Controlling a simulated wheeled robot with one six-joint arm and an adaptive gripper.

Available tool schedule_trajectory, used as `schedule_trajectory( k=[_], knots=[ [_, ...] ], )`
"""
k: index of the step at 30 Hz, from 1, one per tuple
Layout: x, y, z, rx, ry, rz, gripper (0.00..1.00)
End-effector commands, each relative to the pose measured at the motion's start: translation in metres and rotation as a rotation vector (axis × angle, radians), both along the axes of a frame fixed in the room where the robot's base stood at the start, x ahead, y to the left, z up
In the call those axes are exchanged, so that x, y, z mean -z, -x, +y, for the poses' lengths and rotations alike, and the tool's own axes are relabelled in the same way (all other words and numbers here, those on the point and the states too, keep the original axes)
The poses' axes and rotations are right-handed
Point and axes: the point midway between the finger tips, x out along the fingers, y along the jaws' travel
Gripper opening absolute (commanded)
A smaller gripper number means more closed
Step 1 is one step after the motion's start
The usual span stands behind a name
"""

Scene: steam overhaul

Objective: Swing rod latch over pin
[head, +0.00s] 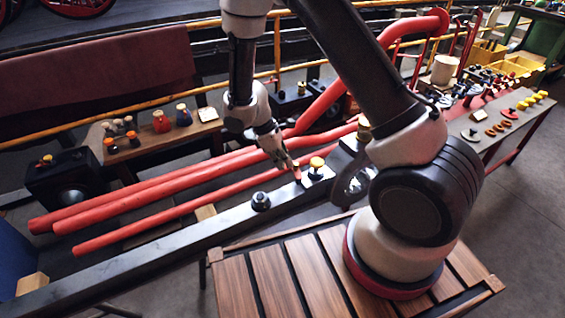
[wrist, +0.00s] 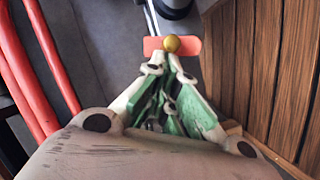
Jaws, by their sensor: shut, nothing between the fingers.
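My gripper (head: 293,167) points down over the dark steel beam (head: 225,222). In the wrist view its green-padded fingers (wrist: 168,68) are closed together at the tips with nothing held. A short red bar (wrist: 154,45) with a yellow ball knob (wrist: 171,44) lies just beyond the fingertips; I take it for the rod latch. The tips appear very close to the knob, but I cannot tell whether they touch. In the head view a yellow-topped fitting (head: 316,162) stands on the beam right of my gripper. I cannot make out the pin for certain.
A black round knob (head: 261,200) stands on the beam left of my gripper. Long red pipes (head: 150,195) run behind it. A slatted wooden table (head: 285,275) lies in front. A bench with small parts (head: 490,125) stands at the right, and a yellow railing (head: 277,50) behind.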

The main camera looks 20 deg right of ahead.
Motion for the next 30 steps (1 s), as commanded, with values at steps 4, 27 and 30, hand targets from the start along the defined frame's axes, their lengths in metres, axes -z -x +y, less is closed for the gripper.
schedule_trajectory(
  k=[4,27,30],
  knots=[
    [0.000,-0.003,-0.003,0.066,0.000,0.000,0.00],
    [0.000,-0.013,-0.041,0.728,0.000,0.001,0.00],
    [0.000,-0.013,-0.046,0.813,0.000,0.001,0.00]
  ],
)
